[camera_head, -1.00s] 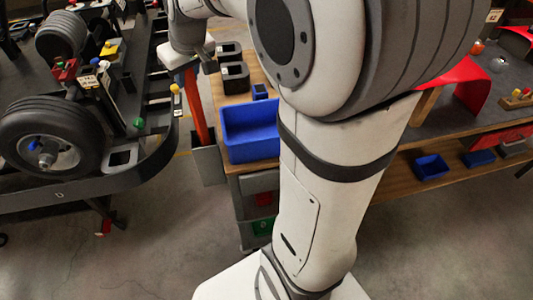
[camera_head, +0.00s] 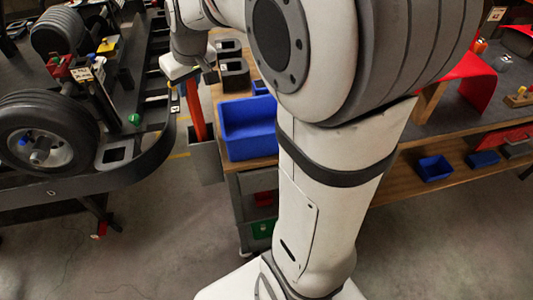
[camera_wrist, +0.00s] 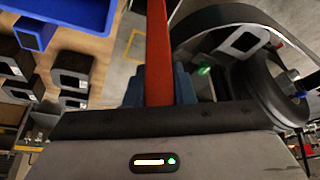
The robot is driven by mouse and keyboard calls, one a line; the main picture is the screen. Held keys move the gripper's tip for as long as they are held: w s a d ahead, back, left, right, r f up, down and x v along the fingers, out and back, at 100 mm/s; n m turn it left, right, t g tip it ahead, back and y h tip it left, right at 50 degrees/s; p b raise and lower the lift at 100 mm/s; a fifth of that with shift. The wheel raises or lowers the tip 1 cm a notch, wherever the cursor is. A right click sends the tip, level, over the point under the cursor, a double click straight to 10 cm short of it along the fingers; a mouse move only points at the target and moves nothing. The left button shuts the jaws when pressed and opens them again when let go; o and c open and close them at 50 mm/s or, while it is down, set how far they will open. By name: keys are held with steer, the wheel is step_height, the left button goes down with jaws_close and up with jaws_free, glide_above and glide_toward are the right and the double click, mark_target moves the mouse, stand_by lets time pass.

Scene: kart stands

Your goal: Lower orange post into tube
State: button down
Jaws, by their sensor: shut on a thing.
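The orange post (camera_head: 196,112) stands nearly upright, slightly tilted, beside the bench's left end. My gripper (camera_head: 182,74) is shut on its upper part; the head view shows the fingers only poorly. In the wrist view, the blue-grey fingers of my gripper (camera_wrist: 158,92) sit on either side of the orange post (camera_wrist: 158,45), which runs up out of the frame. The post's lower end is hidden at the rim of a grey open-topped holder (camera_head: 206,165) on the bench's side, apparently inside it. I cannot tell whether this holder is the tube.
The kart (camera_head: 120,185) with its black wheel (camera_head: 45,118) stands close on the left, with a square opening (camera_head: 115,155) at its corner. A blue bin (camera_head: 248,145) and black blocks (camera_head: 235,80) sit on the bench right of the post. Floor is clear below.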

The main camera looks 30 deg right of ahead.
mark_target(196, 116)
steer(key=shift+f+b, duration=1.85)
steer(key=shift+f, duration=0.65)
steer(key=shift+f+b, duration=2.05)
steer(key=shift+f, duration=0.5)
steer(key=c, duration=1.1)
jaws_free()
steer(key=shift+c, duration=0.2)
steer(key=shift+r, duration=0.1)
steer(key=p+v, duration=0.1)
steer(key=v, duration=0.7)
steer(key=s+f+m+g+h+p, duration=0.1)
steer(key=s+p, duration=0.6)
steer(key=s, duration=1.1)
steer(key=shift+a+f+m+g, duration=0.25)
steer(key=shift+f+m+g, duration=0.15)
steer(key=shift+f+m, duration=0.4)
